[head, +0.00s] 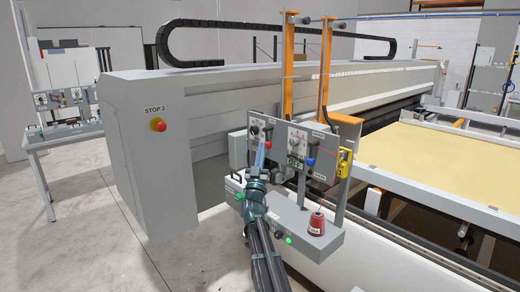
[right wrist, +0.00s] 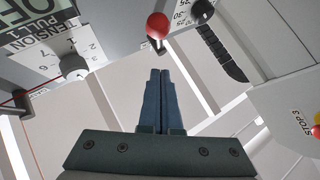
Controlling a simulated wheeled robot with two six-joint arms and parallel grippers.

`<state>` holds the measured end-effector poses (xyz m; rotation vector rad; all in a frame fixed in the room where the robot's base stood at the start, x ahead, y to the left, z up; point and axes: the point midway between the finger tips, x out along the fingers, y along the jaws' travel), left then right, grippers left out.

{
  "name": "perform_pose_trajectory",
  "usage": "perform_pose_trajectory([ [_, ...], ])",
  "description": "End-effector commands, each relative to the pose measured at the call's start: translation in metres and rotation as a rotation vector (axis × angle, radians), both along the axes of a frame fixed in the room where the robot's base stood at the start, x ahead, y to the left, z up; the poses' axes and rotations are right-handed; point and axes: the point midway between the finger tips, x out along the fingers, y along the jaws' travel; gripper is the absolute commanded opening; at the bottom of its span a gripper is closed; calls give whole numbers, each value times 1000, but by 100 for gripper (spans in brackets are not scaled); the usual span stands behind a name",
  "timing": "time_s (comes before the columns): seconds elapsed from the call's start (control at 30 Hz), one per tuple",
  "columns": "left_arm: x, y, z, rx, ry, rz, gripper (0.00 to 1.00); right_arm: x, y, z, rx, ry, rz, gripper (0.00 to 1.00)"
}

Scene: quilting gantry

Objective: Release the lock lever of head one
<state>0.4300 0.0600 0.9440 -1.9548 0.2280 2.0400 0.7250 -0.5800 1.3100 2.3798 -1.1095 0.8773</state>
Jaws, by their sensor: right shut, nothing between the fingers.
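The head control panel (head: 280,150) hangs on the front of the gantry, with a left and a right half. A lever with a red ball knob (right wrist: 158,26) shows at the top of the right wrist view; I take it for the red knob at the panel's left half (head: 254,130). Which head is number one, I cannot read. My left gripper is out of view.
A black dial (right wrist: 204,10) and a tension dial (right wrist: 75,68) flank the lever. A red thread cone (head: 317,224) stands on the shelf below the panel, and a yellow device (head: 344,162) is at its right. A STOP 3 button (head: 157,125) is on the gantry end.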

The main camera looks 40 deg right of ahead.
Motion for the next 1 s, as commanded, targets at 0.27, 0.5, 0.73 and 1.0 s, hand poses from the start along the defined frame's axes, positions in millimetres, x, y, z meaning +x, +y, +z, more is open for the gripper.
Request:
perform_pose_trajectory([
  [0.27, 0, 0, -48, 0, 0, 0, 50, -40, 37, -47, 0, 0, 1, 0],
  [0.5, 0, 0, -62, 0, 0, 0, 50, -56, 54, -62, -1, -1, 1, 0],
  [0.73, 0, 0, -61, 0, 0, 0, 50, -56, 54, -61, -1, 0, 1, 0],
  [1.0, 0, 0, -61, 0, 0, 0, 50, -56, 54, -61, -1, 0, 1, 0],
])
